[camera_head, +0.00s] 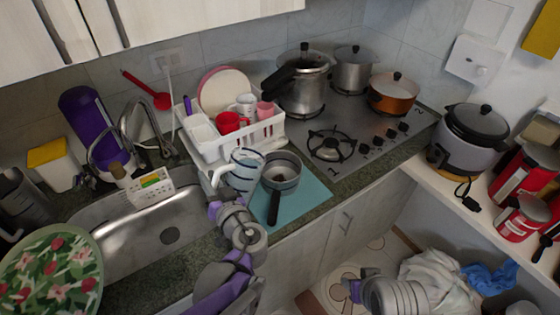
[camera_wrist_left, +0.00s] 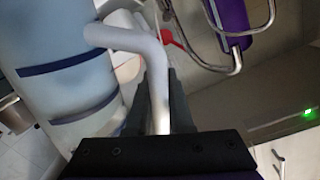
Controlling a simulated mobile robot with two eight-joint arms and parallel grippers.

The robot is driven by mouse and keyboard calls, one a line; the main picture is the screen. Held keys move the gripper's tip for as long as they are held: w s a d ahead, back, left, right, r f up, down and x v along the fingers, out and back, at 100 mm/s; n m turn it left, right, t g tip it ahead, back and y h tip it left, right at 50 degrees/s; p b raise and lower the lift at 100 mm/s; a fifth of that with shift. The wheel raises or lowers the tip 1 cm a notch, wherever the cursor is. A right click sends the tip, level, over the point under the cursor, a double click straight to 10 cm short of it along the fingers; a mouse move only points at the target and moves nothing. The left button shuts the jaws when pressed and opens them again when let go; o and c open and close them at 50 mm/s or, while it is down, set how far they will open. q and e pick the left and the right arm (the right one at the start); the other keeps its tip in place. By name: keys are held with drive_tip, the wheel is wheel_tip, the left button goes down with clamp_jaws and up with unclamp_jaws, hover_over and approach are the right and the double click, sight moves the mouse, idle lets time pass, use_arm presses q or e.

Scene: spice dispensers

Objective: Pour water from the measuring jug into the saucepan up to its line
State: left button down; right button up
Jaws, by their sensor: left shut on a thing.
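The measuring jug (camera_head: 243,171) is white with blue bands and stands just left of the saucepan, close to its rim. In the left wrist view the jug (camera_wrist_left: 65,80) fills the left side, and its white handle (camera_wrist_left: 158,75) runs between my fingers. My left gripper (camera_head: 222,197) is shut on that handle. The water inside the jug cannot be made out. The grey saucepan (camera_head: 283,165) sits on a teal mat (camera_head: 312,193), its dark handle pointing to the front. A line inside it is too small to tell. My right gripper (camera_head: 352,290) is low at the bottom, away from the counter; its fingers are unclear.
A white dish rack (camera_head: 262,133) with cups and plates stands behind the jug. The sink (camera_head: 150,238) and tap (camera_head: 135,125) are to the left. The gas hob (camera_head: 345,155) with several pots is to the right. The mat's right part is free.

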use_arm(q)
drive_tip(key=shift+d+r, duration=0.1)
drive_tip(key=shift+d, duration=0.05)
drive_tip(key=shift+w+d+r, duration=0.1)
drive_tip(key=shift+w, duration=0.15)
drive_tip(key=shift+m, duration=0.3)
drive_tip(key=shift+d, duration=0.15)
drive_tip(key=shift+w+r, duration=0.1)
drive_tip(key=shift+w, duration=0.1)
drive_tip(key=shift+d+m, duration=0.1)
drive_tip(key=shift+m, duration=0.2)
